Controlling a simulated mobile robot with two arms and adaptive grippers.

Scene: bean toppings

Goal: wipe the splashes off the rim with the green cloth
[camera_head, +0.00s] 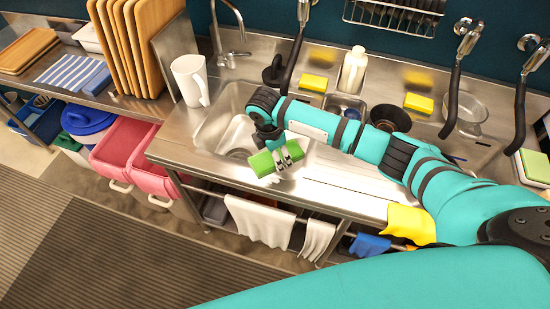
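My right arm reaches in from the right across the sink counter. Its gripper (287,156) is shut on the green cloth (263,164), which looks like a folded, block-like bundle showing on both sides of the fingers. The cloth is at the front rim (228,164) of the left sink basin; whether it touches the metal cannot be told. Small whitish marks, perhaps splashes, show on the rim just below the cloth (272,180). The gripper and arm hide part of the basin and rim. My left gripper is not in view.
A white jug (190,81) stands left of the basin. Yellow sponges (313,82), a white bottle (353,70), a dark bowl (389,118) and a glass bowl (465,119) stand behind my arm. White towels (262,222) and a yellow cloth (411,223) hang at the front.

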